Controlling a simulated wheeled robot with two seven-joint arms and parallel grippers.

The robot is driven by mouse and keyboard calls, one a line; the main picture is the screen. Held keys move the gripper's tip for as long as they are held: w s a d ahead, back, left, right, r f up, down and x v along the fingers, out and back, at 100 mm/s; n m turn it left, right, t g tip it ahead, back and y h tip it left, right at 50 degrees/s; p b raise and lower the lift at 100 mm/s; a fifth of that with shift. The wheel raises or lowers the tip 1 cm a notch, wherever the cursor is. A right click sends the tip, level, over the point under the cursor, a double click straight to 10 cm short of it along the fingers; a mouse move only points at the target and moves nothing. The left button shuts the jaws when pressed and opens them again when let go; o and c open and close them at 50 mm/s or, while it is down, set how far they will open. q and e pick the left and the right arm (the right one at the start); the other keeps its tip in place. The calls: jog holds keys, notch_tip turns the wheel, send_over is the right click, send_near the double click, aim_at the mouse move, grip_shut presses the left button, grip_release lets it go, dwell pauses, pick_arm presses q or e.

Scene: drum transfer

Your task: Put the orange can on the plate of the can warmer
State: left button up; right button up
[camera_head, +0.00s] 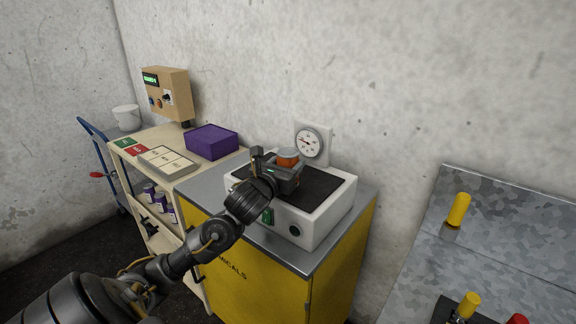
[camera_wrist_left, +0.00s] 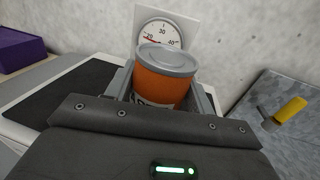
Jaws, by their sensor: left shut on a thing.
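The orange can (camera_head: 288,155) with a grey lid is between the fingers of my left gripper (camera_head: 284,168), over the can warmer. In the left wrist view the orange can (camera_wrist_left: 165,80) stands upright between the two fingers, its lower part hidden by the gripper body. The can warmer (camera_head: 325,222) is a white box with a dark plate (camera_head: 322,187) on top, a green switch and a dark knob on its front. I cannot tell whether the can's base touches the plate. My right gripper is in neither view.
The warmer stands on a yellow cabinet (camera_head: 340,268) with a grey top. A dial gauge (camera_head: 308,142) is on the wall close behind. A beige cart (camera_head: 150,141) with a purple box (camera_head: 211,142) stands left. A metal bench (camera_head: 500,225) with yellow handles is at right.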

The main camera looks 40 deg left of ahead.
pick_arm(q)
jog(key=shift+f, duration=0.1)
jog(key=o, duration=1.2)
jog(key=shift+r, duration=0.2)
jog(key=b+v, duration=0.2)
jog(key=v, duration=0.4)
jog(key=shift+s+d+f, duration=0.1)
jog(key=shift+s+f, duration=0.1)
jog(key=shift+s, duration=0.05)
jog(key=p+v, duration=0.5)
jog(key=p, duration=0.3)
jog(key=shift+s+r+p, duration=0.15)
jog(key=shift+s+p, duration=0.1)
jog(key=shift+p, duration=0.1)
